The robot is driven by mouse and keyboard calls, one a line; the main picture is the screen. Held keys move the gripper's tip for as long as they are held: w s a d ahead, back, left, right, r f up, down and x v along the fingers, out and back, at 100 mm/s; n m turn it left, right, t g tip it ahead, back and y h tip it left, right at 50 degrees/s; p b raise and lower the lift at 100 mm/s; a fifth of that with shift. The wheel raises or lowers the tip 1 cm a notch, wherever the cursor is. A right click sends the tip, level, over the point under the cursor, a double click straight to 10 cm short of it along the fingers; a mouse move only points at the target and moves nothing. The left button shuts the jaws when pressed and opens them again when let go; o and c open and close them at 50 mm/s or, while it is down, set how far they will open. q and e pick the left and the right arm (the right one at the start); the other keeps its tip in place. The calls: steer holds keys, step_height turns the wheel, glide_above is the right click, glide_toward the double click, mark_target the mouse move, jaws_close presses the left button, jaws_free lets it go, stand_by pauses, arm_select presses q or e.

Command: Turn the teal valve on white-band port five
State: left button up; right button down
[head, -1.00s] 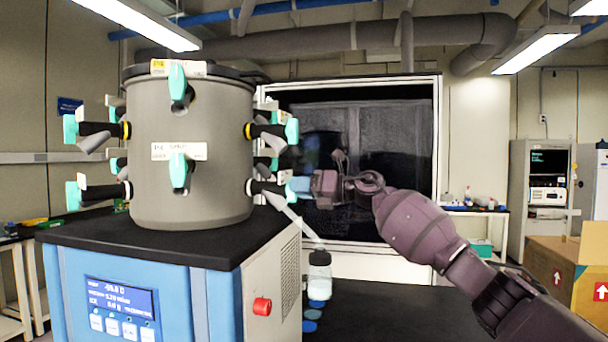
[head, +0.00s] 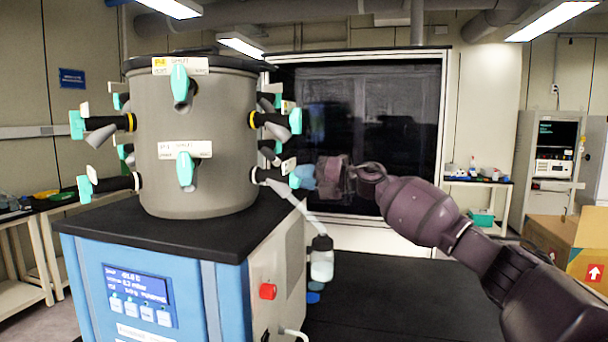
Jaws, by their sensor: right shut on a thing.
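The grey drum (head: 196,140) of the freeze dryer carries several ports with teal valves. The white-band port (head: 262,175) at its lower right has a teal valve (head: 293,180) with a small white tag above it. My right gripper (head: 302,177) reaches in from the right and is shut on this teal valve; its bluish fingertips cover part of the handle. A clear tube slants down from this port to a small flask (head: 321,262) with a black cap. My left gripper is not in view.
Yellow-band ports sit higher, with a teal valve (head: 296,121) above my right gripper. The blue base (head: 225,300) has a display (head: 138,284) and a red knob (head: 267,291). A dark bench lies below my arm; a cardboard box (head: 560,240) stands at right.

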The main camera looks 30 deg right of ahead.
stand_by(0.3)
steer(key=c, duration=1.1)
jaws_free()
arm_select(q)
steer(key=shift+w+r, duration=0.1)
arm_select(e)
steer(key=shift+o, duration=0.5)
steer(key=shift+s, duration=0.1)
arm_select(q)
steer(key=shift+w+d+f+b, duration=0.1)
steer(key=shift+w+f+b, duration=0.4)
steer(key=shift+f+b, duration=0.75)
arm_select(e)
steer(key=v, duration=1)
steer(key=shift+s+d+b, duration=0.25)
steer(key=shift+b, duration=0.05)
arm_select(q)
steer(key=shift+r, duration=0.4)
